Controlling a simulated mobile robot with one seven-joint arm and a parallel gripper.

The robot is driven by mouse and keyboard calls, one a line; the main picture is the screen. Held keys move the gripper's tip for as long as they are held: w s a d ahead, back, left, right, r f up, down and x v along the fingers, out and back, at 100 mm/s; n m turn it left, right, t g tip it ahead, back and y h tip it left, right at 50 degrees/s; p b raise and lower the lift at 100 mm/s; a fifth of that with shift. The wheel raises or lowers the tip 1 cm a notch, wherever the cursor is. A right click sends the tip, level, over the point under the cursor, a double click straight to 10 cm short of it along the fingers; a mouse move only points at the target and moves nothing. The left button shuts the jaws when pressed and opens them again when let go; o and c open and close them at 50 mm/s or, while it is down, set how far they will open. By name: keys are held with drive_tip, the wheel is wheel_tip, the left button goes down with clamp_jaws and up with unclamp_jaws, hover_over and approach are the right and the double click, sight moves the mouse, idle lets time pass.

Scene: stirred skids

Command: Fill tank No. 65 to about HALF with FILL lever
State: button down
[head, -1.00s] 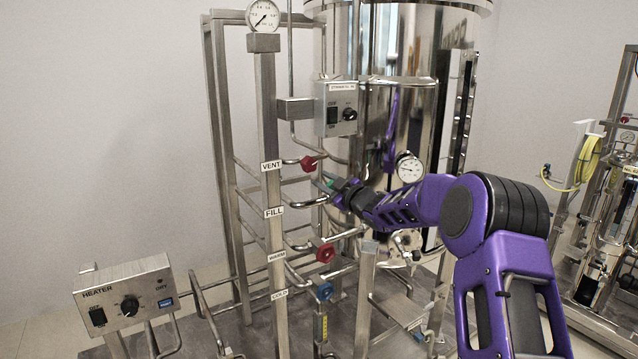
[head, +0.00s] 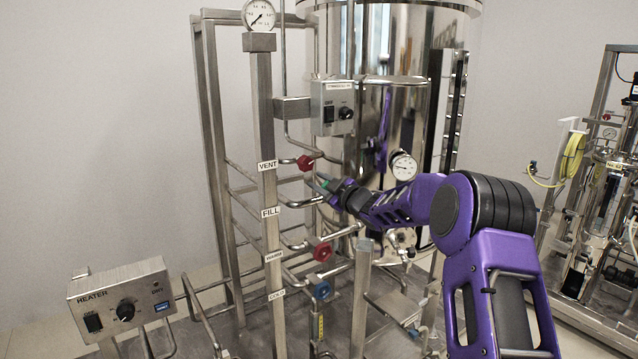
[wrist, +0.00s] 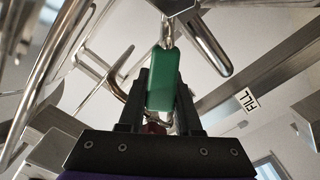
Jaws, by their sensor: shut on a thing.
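My gripper (head: 326,190) reaches in from the right beside the pipes at the FILL label (head: 270,212). In the wrist view my gripper (wrist: 162,100) has its two dark fingers on either side of the green FILL lever (wrist: 163,78) and is shut on it. The lever also shows as a small green spot in the head view (head: 324,184). The steel tank (head: 345,110) stands behind the pipes. I cannot read its number or its level in these views. The FILL label also shows in the wrist view (wrist: 244,101).
A red VENT knob (head: 306,163) is just above my gripper. A red knob (head: 323,252) and a blue knob (head: 322,290) sit below. A heater box (head: 122,298) is at the lower left. Steel posts and pipes crowd the gripper. Another skid (head: 600,190) stands at the right.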

drive_tip(key=c, duration=0.6)
unclamp_jaws()
drive_tip(key=shift+a, duration=0.1)
drive_tip(key=v, duration=1.7)
drive_tip(key=shift+s, duration=0.2)
